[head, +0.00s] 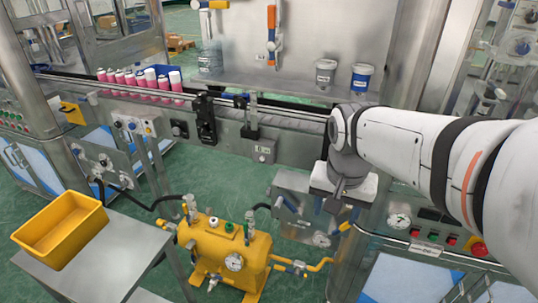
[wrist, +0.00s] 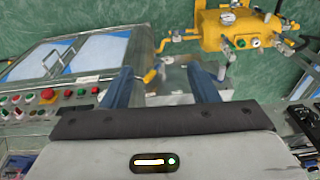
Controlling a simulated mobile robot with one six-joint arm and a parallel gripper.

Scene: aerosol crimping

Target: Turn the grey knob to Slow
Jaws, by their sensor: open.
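A small grey box with a knob-like fitting (head: 264,150) is on the front of the conveyor rail in the head view. It may be the grey knob, but its markings are too small to read and its setting cannot be told. My gripper (head: 335,209) is to the right of this box and lower, pointing down and apart from it. In the wrist view my gripper (wrist: 163,78) shows two blue fingers spread apart with nothing held between them. I cannot make out the grey knob in the wrist view.
Pink cans (head: 140,82) stand on the conveyor at the left. A yellow tank (head: 225,250) with a gauge is below, on the green floor. A yellow bin (head: 62,228) sits on a metal table. A button panel (head: 440,245) with a red button is at right, near my arm.

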